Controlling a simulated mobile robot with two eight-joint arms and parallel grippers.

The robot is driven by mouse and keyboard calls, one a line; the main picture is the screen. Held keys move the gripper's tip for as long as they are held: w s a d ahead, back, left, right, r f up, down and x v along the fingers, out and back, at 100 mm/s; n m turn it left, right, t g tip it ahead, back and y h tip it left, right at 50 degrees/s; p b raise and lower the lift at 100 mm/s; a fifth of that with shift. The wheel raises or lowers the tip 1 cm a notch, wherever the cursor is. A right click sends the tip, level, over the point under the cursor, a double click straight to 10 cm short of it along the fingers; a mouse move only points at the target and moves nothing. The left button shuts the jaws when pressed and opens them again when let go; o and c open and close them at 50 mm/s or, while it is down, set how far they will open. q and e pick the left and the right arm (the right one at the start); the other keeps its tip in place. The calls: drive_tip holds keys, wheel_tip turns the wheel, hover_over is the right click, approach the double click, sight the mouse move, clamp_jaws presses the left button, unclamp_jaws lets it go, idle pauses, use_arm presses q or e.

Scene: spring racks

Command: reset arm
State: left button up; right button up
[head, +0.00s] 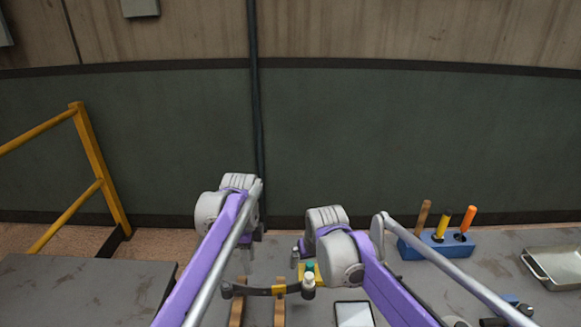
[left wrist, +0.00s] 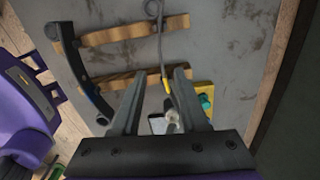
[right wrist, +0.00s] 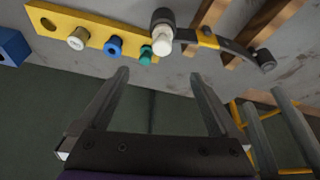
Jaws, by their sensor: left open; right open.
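My left gripper (head: 250,246) is open above the table; its two spread fingers also show in the left wrist view (left wrist: 161,74). My right gripper (head: 298,254) is open, and its spread fingers show in the right wrist view (right wrist: 159,73) with nothing between them. Both hang over the far part of the table, apart from each other. A dark curved bar with a yellow band (head: 278,290) lies across two wooden rails (head: 238,303). A yellow plate (right wrist: 65,17) carries a white, a blue and a green peg. A white-capped dark part (right wrist: 162,42) is beside it.
A grey hooked rod with a yellow tip (left wrist: 160,50) shows beyond the left fingers. At the right stand a blue holder (head: 428,246) with several handled tools and a metal tray (head: 560,268). A white-screened tablet (head: 354,314) lies in front. A yellow railing (head: 98,170) stands left.

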use_arm(q)
drive_tip(key=s+a+f+n+t, duration=0.1)
drive_tip(key=s+a+f+n, duration=0.1)
drive_tip(key=s+n, duration=0.4)
drive_tip(key=s+a+f+n+t, duration=0.2)
drive_tip(key=s+n, duration=0.4)
drive_tip(key=s, duration=0.7)
drive_tip(key=s+a+f+n+t, duration=0.2)
drive_tip(key=s+a+f+n, duration=0.1)
drive_tip(key=s+a+n, duration=0.2)
drive_tip(key=s+n, duration=0.2)
drive_tip(key=s, duration=0.2)
drive_tip(key=shift+s+f, duration=0.15)
drive_tip(key=shift+f, duration=0.05)
use_arm(e)
drive_tip(key=s+d+f, duration=0.2)
drive_tip(key=s+d, duration=0.1)
drive_tip(key=s, duration=0.6)
drive_tip(key=s+d+f+m, duration=0.1)
drive_tip(key=s+d, duration=0.3)
drive_tip(key=s, duration=0.6)
drive_tip(key=s+d+f+m, duration=0.1)
drive_tip(key=s+d+f, duration=0.2)
drive_tip(key=s, duration=0.6)
drive_tip(key=shift+s+d+t+h, duration=0.15)
drive_tip(key=shift+d+t+h, duration=0.1)
drive_tip(key=shift+t+h, duration=0.15)
drive_tip(key=shift+f, duration=0.1)
